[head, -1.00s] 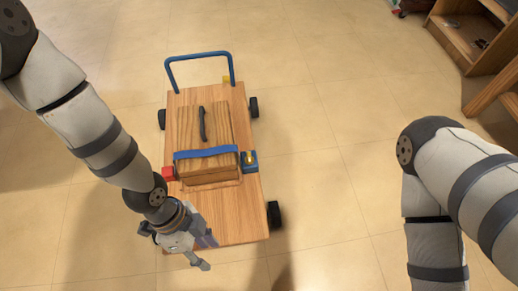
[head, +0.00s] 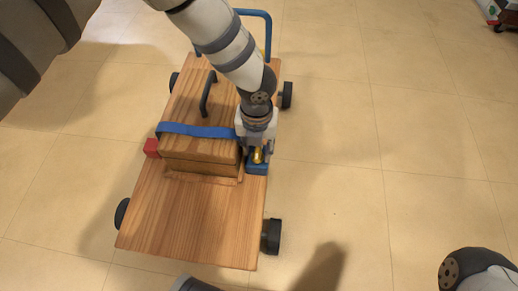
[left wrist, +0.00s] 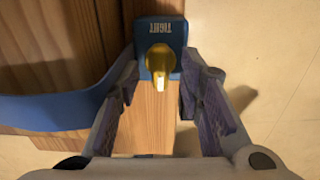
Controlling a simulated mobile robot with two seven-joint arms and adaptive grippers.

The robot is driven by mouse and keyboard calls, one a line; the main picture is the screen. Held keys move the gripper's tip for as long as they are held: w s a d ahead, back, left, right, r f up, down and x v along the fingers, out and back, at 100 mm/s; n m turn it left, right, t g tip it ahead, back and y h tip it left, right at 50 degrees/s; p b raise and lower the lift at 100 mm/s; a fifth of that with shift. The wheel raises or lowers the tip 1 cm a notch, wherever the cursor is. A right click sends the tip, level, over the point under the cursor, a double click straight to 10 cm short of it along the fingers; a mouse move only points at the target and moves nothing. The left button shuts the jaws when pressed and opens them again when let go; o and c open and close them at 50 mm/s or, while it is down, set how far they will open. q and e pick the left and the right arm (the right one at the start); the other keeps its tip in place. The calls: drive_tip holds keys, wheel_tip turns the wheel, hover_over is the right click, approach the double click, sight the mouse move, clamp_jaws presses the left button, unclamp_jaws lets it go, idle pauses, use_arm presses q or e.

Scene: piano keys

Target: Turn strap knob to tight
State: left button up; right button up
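The strap knob is yellow and sits on a blue block (head: 258,169) at the right side of the wooden box (head: 200,158). In the left wrist view the knob (left wrist: 159,60) has its bright narrow end toward the bottom, away from the word TIGHT on the block (left wrist: 172,27), which reads upside down. The blue strap (head: 195,131) crosses the box. My left gripper (head: 256,152) is above the knob. In the left wrist view its fingers (left wrist: 161,80) are apart, one on each side of the knob, with gaps visible. My right gripper is out of view.
The box rests on a flat wooden cart (head: 190,225) with dark wheels and a blue handle (head: 268,35). A red block (head: 152,148) sits at the strap's left end. The tiled floor (head: 350,130) right of the cart is clear.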

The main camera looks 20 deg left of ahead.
use_arm(q)
drive_tip(key=shift+f, duration=0.3)
drive_tip(key=shift+c, duration=0.5)
clamp_jaws()
